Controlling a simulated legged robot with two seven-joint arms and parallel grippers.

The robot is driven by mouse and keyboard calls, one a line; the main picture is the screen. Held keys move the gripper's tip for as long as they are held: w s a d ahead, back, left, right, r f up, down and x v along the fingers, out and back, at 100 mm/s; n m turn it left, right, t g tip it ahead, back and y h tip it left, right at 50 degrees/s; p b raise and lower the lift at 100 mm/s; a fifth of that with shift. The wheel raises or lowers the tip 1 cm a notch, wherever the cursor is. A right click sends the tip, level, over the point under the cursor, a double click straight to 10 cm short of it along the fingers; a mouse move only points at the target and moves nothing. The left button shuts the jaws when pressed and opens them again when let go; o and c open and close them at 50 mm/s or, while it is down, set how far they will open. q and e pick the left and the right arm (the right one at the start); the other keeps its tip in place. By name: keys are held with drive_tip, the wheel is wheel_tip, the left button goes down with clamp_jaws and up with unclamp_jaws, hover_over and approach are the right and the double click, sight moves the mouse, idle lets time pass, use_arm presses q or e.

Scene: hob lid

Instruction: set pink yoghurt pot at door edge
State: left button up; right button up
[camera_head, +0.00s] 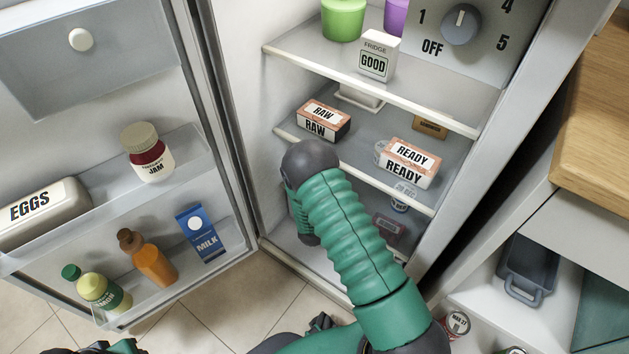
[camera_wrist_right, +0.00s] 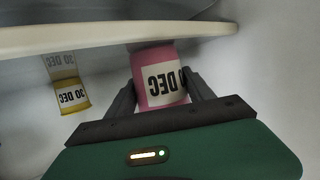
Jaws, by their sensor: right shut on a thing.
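The pink pot (camera_wrist_right: 150,58) shows in the right wrist view, with a pale date label that appears upside down. My right gripper (camera_wrist_right: 162,88) is shut on it, one dark finger on each side. The pot lies close to a pale shelf edge (camera_wrist_right: 90,36); I cannot tell whether it touches. In the head view, my right arm reaches into the fridge's lower part and hides this gripper and the pot. The open fridge door's upper rack (camera_head: 195,146) and lower rack (camera_head: 235,250) are at the left. Only a cut-off part of my left gripper (camera_head: 95,347) shows at the bottom edge.
A yellow pot (camera_wrist_right: 72,96) is left of the pink one. The door holds eggs (camera_head: 42,212), jam (camera_head: 150,155), milk (camera_head: 202,235) and bottles. RAW (camera_head: 323,120) and READY (camera_head: 409,163) boxes sit on fridge shelves. The lower rack has bare room right of the milk.

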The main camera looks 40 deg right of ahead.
drive_tip(key=o, duration=1.8)
